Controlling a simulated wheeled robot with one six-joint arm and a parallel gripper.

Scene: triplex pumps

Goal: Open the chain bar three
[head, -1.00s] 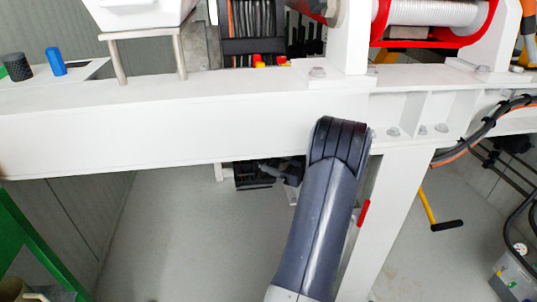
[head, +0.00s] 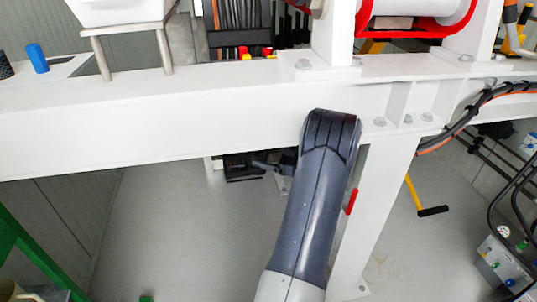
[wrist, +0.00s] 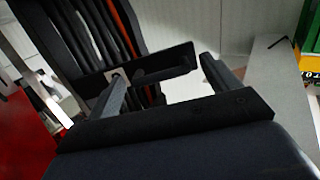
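In the wrist view my gripper (wrist: 165,82) is open, with its two grey fingers wide apart. A dark crossbar (wrist: 178,72) of a black cable chain (wrist: 85,35) shows between and beyond the fingertips. I cannot tell whether a finger touches it. Black cables and an orange one run through the chain. In the head view a cable chain (head: 240,28) stands behind the white beam, with small red and yellow parts below it. I cannot tell which bar is number three. In the head view my gripper is not clearly seen; my grey arm reaches up to the beam.
The long white beam (head: 140,125) crosses in front of the chain, with a white post (head: 375,215) right of my arm. Hoses (head: 500,90) hang at the right. A green frame (head: 30,250) stands at the lower left. Grey floor is open below the beam.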

